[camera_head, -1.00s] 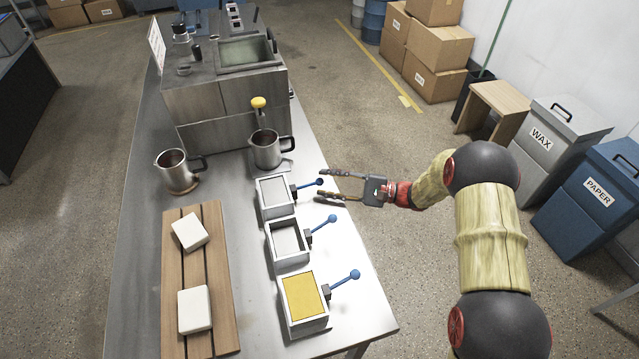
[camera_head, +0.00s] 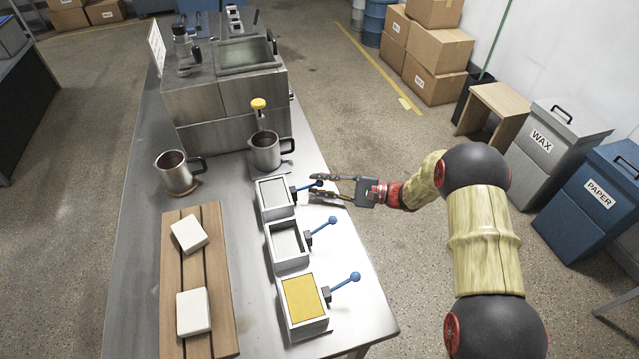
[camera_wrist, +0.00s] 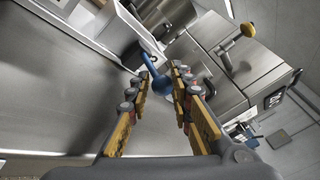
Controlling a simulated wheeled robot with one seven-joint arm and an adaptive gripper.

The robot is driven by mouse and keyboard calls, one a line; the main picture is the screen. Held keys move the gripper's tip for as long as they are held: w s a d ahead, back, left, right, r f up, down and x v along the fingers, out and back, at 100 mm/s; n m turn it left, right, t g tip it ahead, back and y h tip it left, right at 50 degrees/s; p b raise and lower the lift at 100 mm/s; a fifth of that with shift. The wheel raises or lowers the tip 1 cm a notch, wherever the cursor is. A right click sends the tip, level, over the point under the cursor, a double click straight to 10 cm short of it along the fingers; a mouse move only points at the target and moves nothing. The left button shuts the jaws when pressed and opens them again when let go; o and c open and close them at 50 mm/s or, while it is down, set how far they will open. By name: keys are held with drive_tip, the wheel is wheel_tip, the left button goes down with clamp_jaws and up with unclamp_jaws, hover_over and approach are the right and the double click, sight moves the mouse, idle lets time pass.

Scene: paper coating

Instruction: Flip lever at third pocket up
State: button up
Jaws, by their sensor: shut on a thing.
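Three box-shaped metal pockets stand in a row on the steel table, each with a blue ball-ended lever on its right. The farthest pocket (camera_head: 276,196) is pale grey inside, the middle one (camera_head: 287,244) looks open and dark inside, and the nearest (camera_head: 303,298) holds yellow material. My gripper (camera_head: 314,185) is at the farthest pocket's lever (camera_head: 307,186), shut on its blue knob. In the wrist view, the blue lever (camera_wrist: 150,64) runs down between my gripper's fingers (camera_wrist: 161,76), which partly hide the knob. The lever points right, sloping slightly upward.
The middle lever (camera_head: 323,226) and near lever (camera_head: 343,282) extend right. A metal pitcher (camera_head: 266,152) stands just behind the farthest pocket, another (camera_head: 176,172) to the left. A slatted board (camera_head: 188,265) holds two white blocks. The floor right of the table is clear near my arm.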

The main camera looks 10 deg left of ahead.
drive_tip(key=shift+w+r, duration=0.2)
drive_tip(key=shift+r, duration=0.1)
clamp_jaws()
drive_tip(key=shift+r, duration=0.1)
drive_tip(key=shift+r+n+h+p, duration=0.4)
drive_tip(key=shift+r+h+p, duration=0.3)
drive_tip(key=shift+r+p, duration=0.2)
drive_tip(key=shift+a+r+n+h+p, duration=0.2)
drive_tip(key=shift+r+n+h+p, duration=0.1)
drive_tip(key=shift+r+h+p, duration=0.2)
drive_tip(key=shift+s+a+r+n+h+p, duration=0.1)
drive_tip(key=shift+a+r+n+h+p, duration=0.25)
drive_tip(key=shift+h, duration=0.3)
drive_tip(key=shift+s+a+r+n+h+p, duration=0.15)
drive_tip(key=shift+r+h+p, duration=0.25)
drive_tip(key=shift+h, duration=0.25)
drive_tip(key=shift+w, duration=0.1)
drive_tip(key=shift+o, duration=1.9)
unclamp_jaws()
drive_tip(key=shift+o, duration=1.2)
drive_tip(key=shift+f, duration=0.15)
drive_tip(key=shift+o, duration=0.3)
drive_tip(key=shift+s+f, duration=0.1)
drive_tip(key=shift+s, duration=0.1)
